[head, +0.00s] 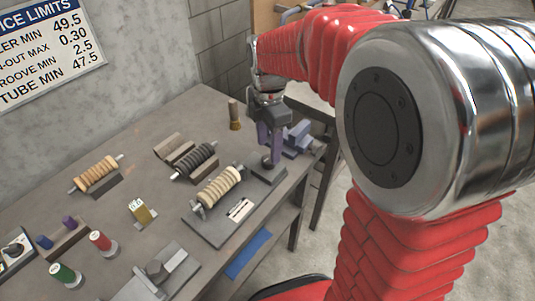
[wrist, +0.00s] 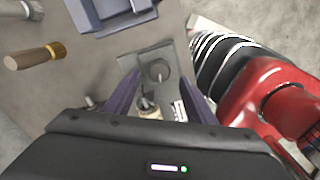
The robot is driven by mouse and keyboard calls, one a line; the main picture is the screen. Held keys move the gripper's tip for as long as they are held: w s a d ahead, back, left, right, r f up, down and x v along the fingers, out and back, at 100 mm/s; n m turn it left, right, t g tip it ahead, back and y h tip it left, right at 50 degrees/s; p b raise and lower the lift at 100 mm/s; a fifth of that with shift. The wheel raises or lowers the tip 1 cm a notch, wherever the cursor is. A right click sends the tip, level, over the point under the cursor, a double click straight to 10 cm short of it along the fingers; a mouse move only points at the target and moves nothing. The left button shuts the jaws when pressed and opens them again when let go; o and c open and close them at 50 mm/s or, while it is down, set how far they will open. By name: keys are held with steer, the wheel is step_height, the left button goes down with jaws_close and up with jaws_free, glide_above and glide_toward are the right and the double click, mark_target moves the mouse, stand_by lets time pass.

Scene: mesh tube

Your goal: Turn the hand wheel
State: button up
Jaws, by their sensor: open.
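The hand wheel (head: 268,161) is a small dark disc on a grey block at the far right end of a bench fixture (head: 212,231). In the wrist view the wheel (wrist: 158,71) shows from above, with a small pale peg on it. A cream ribbed roller (head: 218,187) lies on the fixture; its end (wrist: 150,112) shows near my fingers in the wrist view. My gripper (head: 270,153) points down over the wheel with its purple fingers apart. In the wrist view the open fingers (wrist: 157,76) stand either side of the wheel; I cannot tell whether they touch it.
A blue-grey vise (head: 299,137) stands close behind the wheel at the bench edge. Other rollers (head: 97,174), spools (head: 101,240) and a yellow block (head: 140,210) occupy the bench's left side.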

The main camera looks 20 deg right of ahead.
mark_target(268, 158)
steer(key=shift+f, duration=2.05)
